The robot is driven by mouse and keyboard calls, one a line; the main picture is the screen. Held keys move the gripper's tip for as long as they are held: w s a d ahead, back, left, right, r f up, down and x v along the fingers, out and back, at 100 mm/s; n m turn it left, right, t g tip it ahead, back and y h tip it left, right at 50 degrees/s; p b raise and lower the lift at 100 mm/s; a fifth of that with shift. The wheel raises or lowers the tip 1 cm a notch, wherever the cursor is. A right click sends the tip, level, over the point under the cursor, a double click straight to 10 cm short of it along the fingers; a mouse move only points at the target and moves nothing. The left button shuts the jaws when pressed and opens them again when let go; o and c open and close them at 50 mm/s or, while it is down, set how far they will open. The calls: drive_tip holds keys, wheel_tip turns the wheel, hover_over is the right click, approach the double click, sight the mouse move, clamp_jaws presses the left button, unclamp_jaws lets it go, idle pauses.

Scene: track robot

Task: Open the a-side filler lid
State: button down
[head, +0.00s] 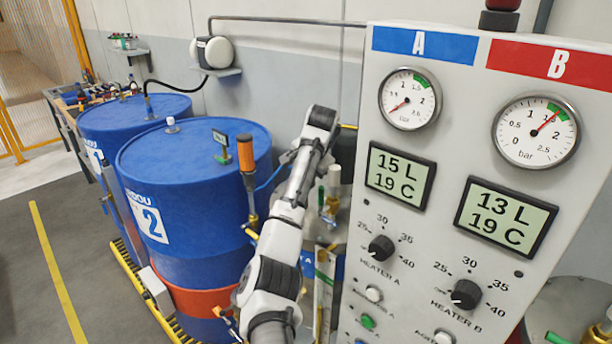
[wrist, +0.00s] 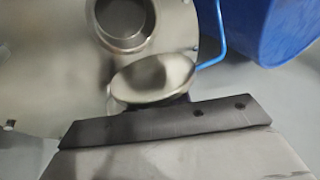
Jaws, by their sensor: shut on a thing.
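In the wrist view the a-side filler lid (wrist: 152,78) is a round metal disc, swung clear of the round filler opening (wrist: 122,20) just beyond it. The opening shows uncovered on the metal tank top (wrist: 60,75). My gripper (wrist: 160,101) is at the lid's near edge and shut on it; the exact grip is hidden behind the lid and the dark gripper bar. In the head view the tank is mostly hidden behind my arm and the control panel, and my gripper and the lid cannot be made out there.
A blue rod (wrist: 222,35) bends beside the lid, with a blue drum (wrist: 275,28) to its right. The control panel (head: 450,80) stands close on the right.

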drive_tip(key=shift+d, duration=0.1)
idle(0.3)
drive_tip(key=shift+w+f, duration=0.1)
drive_tip(key=c, duration=1.3)
unclamp_jaws()
drive_tip(key=b+v, duration=0.2)
drive_tip(key=v, duration=1.2)
drive_tip(key=shift+w+d, duration=0.2)
drive_tip(key=shift+w, duration=0.05)
